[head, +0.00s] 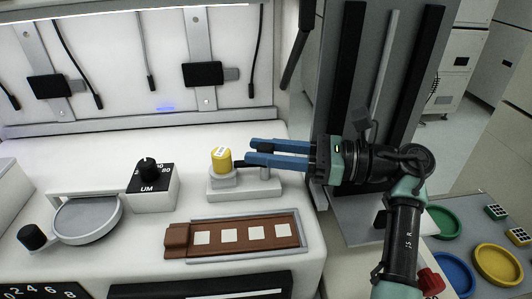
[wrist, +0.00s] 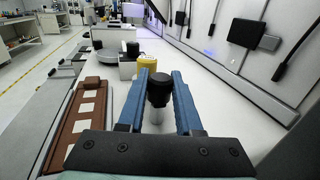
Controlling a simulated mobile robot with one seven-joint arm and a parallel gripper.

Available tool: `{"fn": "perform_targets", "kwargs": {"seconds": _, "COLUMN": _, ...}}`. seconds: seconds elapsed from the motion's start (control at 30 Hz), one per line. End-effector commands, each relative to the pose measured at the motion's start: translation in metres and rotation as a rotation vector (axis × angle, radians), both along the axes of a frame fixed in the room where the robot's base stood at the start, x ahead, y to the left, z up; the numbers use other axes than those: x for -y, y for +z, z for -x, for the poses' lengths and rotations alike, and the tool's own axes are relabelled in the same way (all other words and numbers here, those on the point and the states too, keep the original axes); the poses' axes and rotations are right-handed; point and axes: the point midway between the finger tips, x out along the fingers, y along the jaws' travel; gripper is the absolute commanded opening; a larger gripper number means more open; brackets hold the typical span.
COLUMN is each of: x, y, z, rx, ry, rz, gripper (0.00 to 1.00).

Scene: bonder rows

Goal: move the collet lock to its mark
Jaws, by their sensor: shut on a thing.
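My gripper (head: 250,153) reaches in from the right in the head view, its blue fingers level above a pale base (head: 236,190). It is shut on a black knob, which looks to be the collet lock; the knob shows between the fingers in the wrist view (wrist: 159,90). The knob sits on a short grey post (head: 264,173). In the head view the fingers hide most of it, and a dark tip (head: 239,164) shows left of them. A yellow cylinder (head: 222,159) with a small label stands left of the fingers on the same base. I cannot make out the mark.
A brown tray (head: 177,240) with several white squares lies in front of the base. A black dial marked UM (head: 148,168) and a round grey plate (head: 87,219) are to the left. A panel with hanging black cables rises behind. Coloured round dishes sit at lower right.

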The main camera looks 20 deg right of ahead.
Motion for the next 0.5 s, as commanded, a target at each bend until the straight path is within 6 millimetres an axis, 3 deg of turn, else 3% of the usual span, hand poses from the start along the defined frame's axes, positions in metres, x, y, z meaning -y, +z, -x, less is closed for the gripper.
{"fn": "perform_targets", "kwargs": {"seconds": 0.17, "x": -0.0015, "y": 0.0012, "z": -0.0005, "rx": 0.001, "ry": 0.002, "rz": -0.002, "gripper": 0.00}}
{"fn": "perform_targets", "kwargs": {"seconds": 0.2, "x": -0.0016, "y": 0.0011, "z": -0.0005, "rx": 0.001, "ry": 0.002, "rz": -0.002, "gripper": 0.37}}
{"fn": "perform_targets", "kwargs": {"seconds": 0.37, "x": -0.0012, "y": 0.0008, "z": -0.0004, "rx": 0.001, "ry": 0.001, "rz": -0.001, "gripper": 0.64}}
{"fn": "perform_targets", "kwargs": {"seconds": 0.5, "x": -0.0008, "y": 0.0005, "z": -0.0003, "rx": 0.001, "ry": 0.001, "rz": -0.001, "gripper": 0.64}}
